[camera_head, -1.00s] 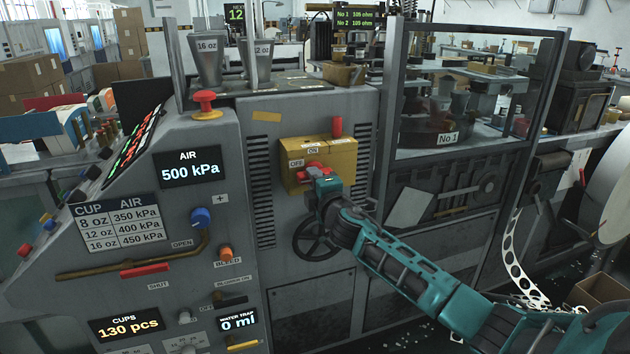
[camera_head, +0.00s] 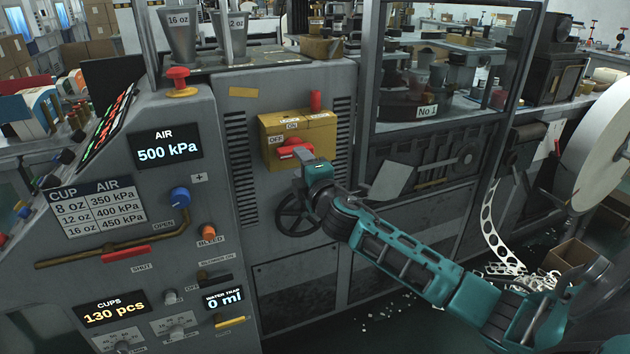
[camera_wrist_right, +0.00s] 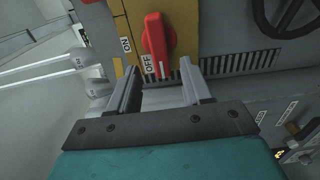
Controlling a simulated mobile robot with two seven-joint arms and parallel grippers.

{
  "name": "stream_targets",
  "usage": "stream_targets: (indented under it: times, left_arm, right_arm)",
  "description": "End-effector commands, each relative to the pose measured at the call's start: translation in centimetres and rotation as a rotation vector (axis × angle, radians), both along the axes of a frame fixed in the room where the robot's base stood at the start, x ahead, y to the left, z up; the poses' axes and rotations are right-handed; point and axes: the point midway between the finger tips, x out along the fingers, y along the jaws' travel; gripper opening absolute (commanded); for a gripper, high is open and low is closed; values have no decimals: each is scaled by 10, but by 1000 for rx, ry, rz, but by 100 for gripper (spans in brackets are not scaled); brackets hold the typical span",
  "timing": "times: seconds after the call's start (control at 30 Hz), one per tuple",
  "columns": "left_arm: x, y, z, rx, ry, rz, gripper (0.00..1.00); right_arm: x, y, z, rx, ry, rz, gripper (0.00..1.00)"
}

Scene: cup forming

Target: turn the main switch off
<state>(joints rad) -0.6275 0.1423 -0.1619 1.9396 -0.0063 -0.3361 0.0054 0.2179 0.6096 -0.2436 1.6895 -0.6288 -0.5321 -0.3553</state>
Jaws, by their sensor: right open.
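The main switch is a red rotary handle (camera_head: 295,150) on the front of a yellow box (camera_head: 325,138) with OFF and ON labels. The handle lies sideways in the head view. In the right wrist view the handle (camera_wrist_right: 157,38) has a white mark at its near end, beside the OFF label (camera_wrist_right: 149,64). My right gripper (camera_head: 304,165) is just below and in front of the handle. My left gripper is not in view.
A red post (camera_head: 315,101) stands on the yellow box. A dark handwheel (camera_head: 292,215) is below it, partly behind my right arm. A grey panel (camera_head: 130,215) with a red button (camera_head: 178,77), blue knob (camera_head: 180,197) and displays stands to the left. A glazed guard frame is on the right.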

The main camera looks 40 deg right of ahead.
Motion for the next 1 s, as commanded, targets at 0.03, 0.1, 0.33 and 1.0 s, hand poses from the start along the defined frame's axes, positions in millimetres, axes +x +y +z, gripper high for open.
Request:
stream_targets:
  times: [0.03,0.1,0.33,1.0]
  left_arm:
    - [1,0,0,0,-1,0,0]
    - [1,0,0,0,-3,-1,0]
    - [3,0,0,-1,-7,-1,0]
    - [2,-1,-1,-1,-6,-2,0]
  right_arm:
    - [-11,3,-2,-1,2,1,49]
    - [-24,6,-1,-1,2,1,49]
    - [-59,14,-1,0,1,0,49]
    - [-75,17,1,0,-1,-1,49]
